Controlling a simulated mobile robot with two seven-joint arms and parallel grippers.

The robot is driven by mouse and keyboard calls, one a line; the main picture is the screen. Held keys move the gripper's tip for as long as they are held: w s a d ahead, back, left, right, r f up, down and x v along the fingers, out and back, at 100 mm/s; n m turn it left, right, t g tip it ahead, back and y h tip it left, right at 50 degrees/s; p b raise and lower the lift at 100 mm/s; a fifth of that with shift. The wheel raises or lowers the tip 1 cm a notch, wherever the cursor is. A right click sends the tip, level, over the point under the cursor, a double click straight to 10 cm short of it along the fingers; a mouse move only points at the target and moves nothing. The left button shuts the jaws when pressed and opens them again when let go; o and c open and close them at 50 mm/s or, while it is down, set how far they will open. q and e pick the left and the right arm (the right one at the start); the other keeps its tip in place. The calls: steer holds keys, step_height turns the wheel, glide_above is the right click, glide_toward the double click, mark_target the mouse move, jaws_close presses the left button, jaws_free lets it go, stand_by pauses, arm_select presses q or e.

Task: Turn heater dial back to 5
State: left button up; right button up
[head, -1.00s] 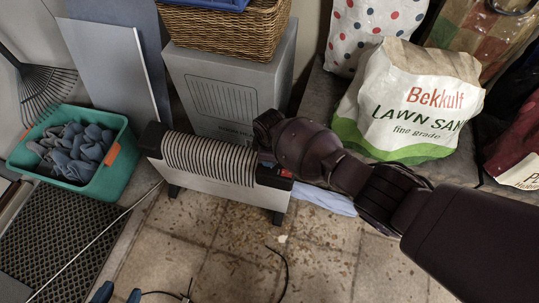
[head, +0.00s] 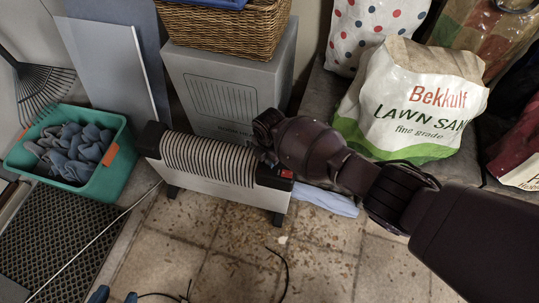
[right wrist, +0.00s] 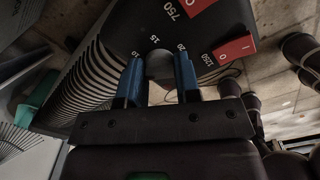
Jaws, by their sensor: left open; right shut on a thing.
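The heater (head: 208,182), pale with dark slotted top and dark end caps, stands on the tiled floor in the head view. Its control end with red switches (right wrist: 236,48) fills the top of the right wrist view. The dial (right wrist: 160,66) there is a dark round knob below the numbers 10, 15 and 20; its pointer and the 5 mark cannot be made out. My right gripper (right wrist: 160,72) is shut on the dial, a blue finger on either side. In the head view my right arm hides it. My left gripper (head: 115,297) is open and empty at the bottom edge, only its blue tips showing.
A grey box (head: 236,85) with a wicker basket (head: 228,32) stands behind the heater. A teal crate (head: 103,183) of cloths is at left, a lawn sand bag (head: 405,105) at right. A blue cloth (head: 325,201) and dark cable (head: 285,270) lie on the floor.

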steer(key=n, duration=0.4)
steer(key=shift+f+n+b, duration=0.1)
steer(key=shift+n+b, duration=0.25)
steer(key=shift+n, duration=0.05)
arm_select(q)
steer(key=shift+a, duration=0.1)
arm_select(e)
steer(key=shift+n, duration=0.5)
steer(key=o, duration=0.9)
